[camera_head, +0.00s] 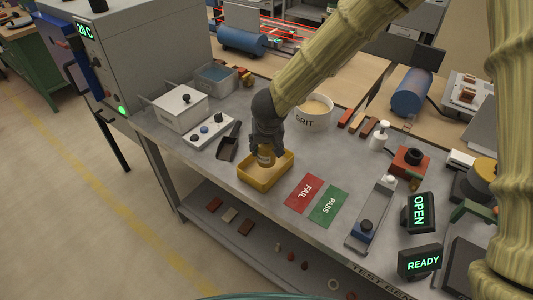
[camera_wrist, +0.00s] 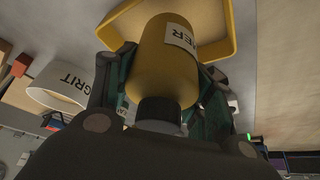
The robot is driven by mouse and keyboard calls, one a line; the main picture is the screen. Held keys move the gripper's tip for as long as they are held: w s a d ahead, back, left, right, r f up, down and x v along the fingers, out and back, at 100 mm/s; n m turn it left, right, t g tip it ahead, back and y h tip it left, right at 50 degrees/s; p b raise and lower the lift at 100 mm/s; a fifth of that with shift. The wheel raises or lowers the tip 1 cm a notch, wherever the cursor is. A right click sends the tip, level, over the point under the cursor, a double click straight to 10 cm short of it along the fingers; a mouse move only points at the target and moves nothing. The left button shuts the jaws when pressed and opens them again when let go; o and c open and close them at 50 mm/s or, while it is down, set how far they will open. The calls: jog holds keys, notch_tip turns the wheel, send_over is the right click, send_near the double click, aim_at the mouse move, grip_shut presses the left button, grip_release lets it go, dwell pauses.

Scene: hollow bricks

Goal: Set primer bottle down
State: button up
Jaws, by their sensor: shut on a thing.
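The primer bottle (camera_head: 265,156) is a yellow-brown cylinder with a dark cap. A white label ending in "ER" shows on it in the wrist view (camera_wrist: 165,62). My gripper (camera_head: 265,146) is shut around the bottle, with one finger on each side in the wrist view (camera_wrist: 160,85). In the head view the bottle is upright at the yellow tray (camera_head: 247,181), over its inside. The tray rim also shows behind the bottle in the wrist view (camera_wrist: 233,30). I cannot tell whether the bottle's base touches the tray floor.
The white GRIT tub (camera_head: 315,119) stands close behind my gripper. A dark scoop (camera_head: 229,146) lies left of the tray. Red FAIL (camera_head: 303,193) and green PASS (camera_head: 328,207) mats lie to the right. The bench's front edge is near the tray.

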aim_at(267, 146)
jog(key=x, duration=0.6)
jog(key=shift+w, duration=0.2)
jog(key=shift+s+d+r, duration=0.1)
jog(key=shift+s+r, duration=0.25)
jog(key=shift+s, duration=0.35)
jog(key=shift+w+f, duration=0.1)
jog(key=o, duration=1.1)
jog(key=shift+w+f, duration=0.35)
jog(key=shift+f, duration=0.05)
jog(key=shift+c, duration=0.2)
jog(key=shift+o, duration=0.6)
jog(key=shift+s+r, duration=0.25)
jog(key=shift+s, duration=0.05)
jog(key=shift+w, duration=0.15)
jog(key=v, duration=1.2)
